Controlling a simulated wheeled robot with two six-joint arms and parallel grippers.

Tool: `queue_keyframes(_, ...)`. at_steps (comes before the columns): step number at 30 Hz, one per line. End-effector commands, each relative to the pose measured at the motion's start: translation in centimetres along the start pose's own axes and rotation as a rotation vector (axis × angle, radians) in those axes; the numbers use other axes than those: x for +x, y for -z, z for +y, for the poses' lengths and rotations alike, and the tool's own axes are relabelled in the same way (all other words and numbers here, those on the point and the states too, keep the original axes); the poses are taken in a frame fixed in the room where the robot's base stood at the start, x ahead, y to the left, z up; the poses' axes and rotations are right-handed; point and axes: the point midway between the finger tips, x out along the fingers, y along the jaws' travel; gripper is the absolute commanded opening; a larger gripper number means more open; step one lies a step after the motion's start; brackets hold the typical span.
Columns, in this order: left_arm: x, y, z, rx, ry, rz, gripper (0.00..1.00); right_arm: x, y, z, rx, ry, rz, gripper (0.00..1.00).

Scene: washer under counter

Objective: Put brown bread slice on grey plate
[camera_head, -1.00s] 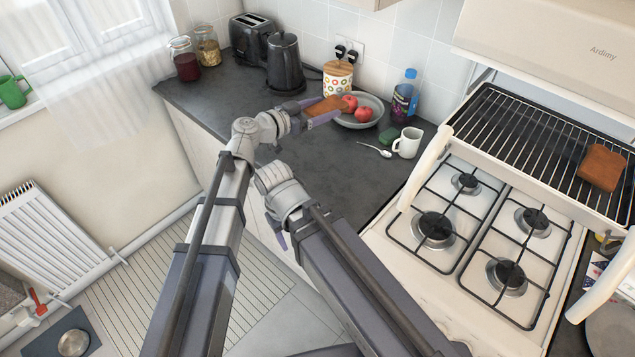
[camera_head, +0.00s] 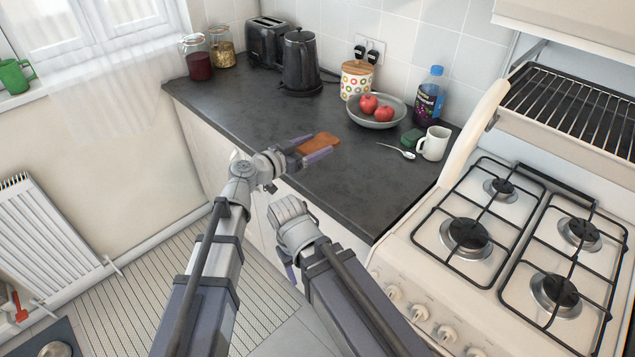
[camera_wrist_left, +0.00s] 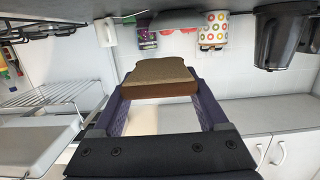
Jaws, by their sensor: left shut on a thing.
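The brown bread slice (camera_head: 320,143) is in my left gripper (camera_head: 313,148), over the dark counter. The left gripper is shut on it, with one purple finger on each side. In the left wrist view the bread slice (camera_wrist_left: 158,76) sits between the fingers. Its height above the counter is hard to tell. My right gripper (camera_head: 291,270) hangs low in front of the counter, mostly hidden by its own wrist, so its jaws cannot be judged. No separate grey plate is clear now. A grey bowl (camera_head: 376,122) holding two red apples stands behind the bread.
The gas hob (camera_head: 500,230) is at the right. The counter's front middle (camera_head: 350,190) is clear.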

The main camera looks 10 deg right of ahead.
Motion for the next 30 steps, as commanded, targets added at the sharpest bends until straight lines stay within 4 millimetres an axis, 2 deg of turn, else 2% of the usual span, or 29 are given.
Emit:
queue_keyframes(5, 0.3, -1.8, 0.0, 0.0, -0.001, 0.0, 0.24, 1.8, 0.1, -0.2, 0.0, 0.0, 0.0, 0.58)
queue_keyframes(13, 0.9, -5.8, 0.0, 0.0, -0.001, 0.0, 0.24, 5.8, 0.3, -0.6, -0.001, 0.0, 0.0, 0.58)
queue_keyframes(22, 1.0, -6.3, 0.0, 0.0, -0.001, 0.0, 0.24, 6.4, 0.4, -0.6, -0.001, 0.0, 0.0, 0.58)
queue_keyframes(30, 1.5, -9.4, 0.0, 0.0, -0.001, 0.0, 0.24, 9.5, 0.6, -0.9, -0.001, 0.0, 0.0, 0.58)
